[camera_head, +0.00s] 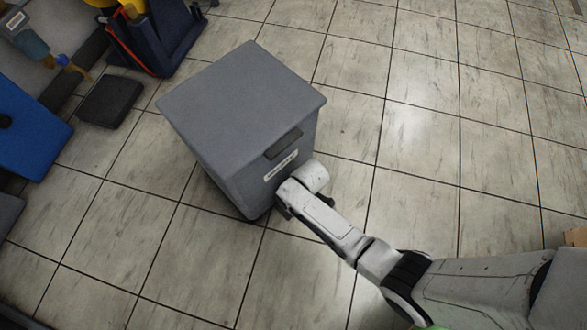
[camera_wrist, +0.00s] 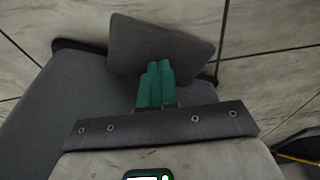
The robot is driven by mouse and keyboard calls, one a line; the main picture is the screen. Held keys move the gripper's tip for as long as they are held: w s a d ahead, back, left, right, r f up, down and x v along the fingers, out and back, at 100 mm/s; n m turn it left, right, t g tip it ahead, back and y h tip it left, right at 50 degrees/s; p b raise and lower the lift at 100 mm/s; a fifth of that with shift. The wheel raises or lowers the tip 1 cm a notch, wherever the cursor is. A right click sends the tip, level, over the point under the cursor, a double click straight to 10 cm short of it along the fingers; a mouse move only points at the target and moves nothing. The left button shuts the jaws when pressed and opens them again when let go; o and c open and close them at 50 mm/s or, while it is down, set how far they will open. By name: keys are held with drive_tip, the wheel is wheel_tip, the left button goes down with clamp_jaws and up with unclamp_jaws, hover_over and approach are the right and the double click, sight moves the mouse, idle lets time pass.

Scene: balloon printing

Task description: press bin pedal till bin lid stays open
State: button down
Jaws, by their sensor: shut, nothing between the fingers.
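The grey bin (camera_head: 240,105) stands on the tiled floor in the head view, its lid (camera_head: 238,90) closed. A dark handle recess and a white label show on its front. Its grey body (camera_wrist: 55,105) also fills the left of the wrist view. The bin pedal (camera_wrist: 160,40) is a grey rounded plate at the top of the wrist view. My gripper (camera_wrist: 159,66) is shut and empty, its green fingertips overlapping the pedal's near part; I cannot tell whether they touch it. In the head view, my arm's end hides the fingers and pedal at the bin's lower front.
A dark blue cart (camera_head: 160,40) with yellow parts stands behind the bin. A dark flat block (camera_head: 108,102) and a blue object (camera_head: 25,125) are at the left. A brown box (camera_head: 574,237) shows at the right edge. The floor right of the bin is clear.

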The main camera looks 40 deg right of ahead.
drive_tip(key=shift+f+b, duration=0.7)
drive_tip(key=shift+f, duration=1.5)
drive_tip(key=shift+r, duration=0.2)
wheel_tip(320, 180, up, 8)
drive_tip(key=p, duration=0.8)
drive_tip(key=shift+f, duration=0.1)
